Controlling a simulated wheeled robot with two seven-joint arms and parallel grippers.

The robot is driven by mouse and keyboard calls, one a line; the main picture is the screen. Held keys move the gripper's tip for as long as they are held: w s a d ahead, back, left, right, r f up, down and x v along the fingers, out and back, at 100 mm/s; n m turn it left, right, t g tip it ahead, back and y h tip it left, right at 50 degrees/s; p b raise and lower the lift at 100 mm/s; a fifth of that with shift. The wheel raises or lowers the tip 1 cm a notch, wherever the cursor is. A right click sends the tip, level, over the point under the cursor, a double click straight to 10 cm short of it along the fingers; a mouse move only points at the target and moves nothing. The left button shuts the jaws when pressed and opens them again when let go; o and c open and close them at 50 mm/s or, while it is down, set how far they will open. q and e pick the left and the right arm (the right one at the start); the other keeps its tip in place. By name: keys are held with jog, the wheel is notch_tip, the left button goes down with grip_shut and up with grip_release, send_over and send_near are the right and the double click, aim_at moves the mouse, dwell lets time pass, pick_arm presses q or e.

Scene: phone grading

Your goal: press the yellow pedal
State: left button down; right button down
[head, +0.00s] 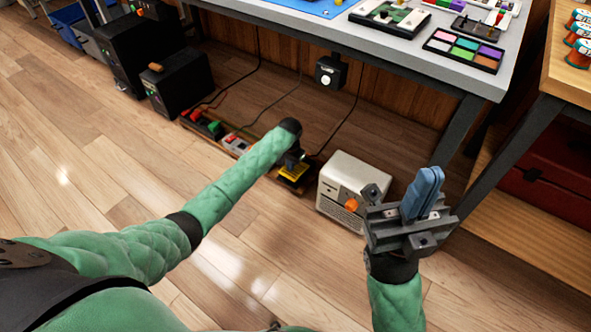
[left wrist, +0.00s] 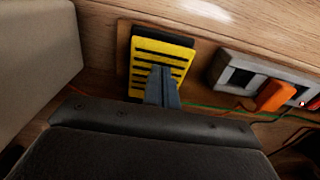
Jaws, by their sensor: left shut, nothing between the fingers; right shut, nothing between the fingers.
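The yellow pedal (head: 294,173) is on a low wooden board on the floor under the workbench. In the head view my left forearm and wrist cover part of it. In the left wrist view the pedal (left wrist: 163,58) is a yellow plate with dark slots on a black base. My left gripper (left wrist: 163,75) is shut and empty, its fingertips in front of the lower middle of the plate. I cannot tell whether they touch it. My right gripper (head: 430,180) is shut and empty, raised at the right above the floor.
A beige box with an orange knob (head: 345,190) stands right of the pedal. Left along the board are a grey unit (head: 237,143) and red and green switches (head: 202,122). Black boxes (head: 178,85) stand further left. The workbench leg (head: 462,135) is at the right. Cables hang behind.

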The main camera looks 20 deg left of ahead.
pick_arm(q)
jog(key=shift+f, duration=0.15)
jog(key=shift+f, duration=1.2)
jog(key=shift+r, duration=0.1)
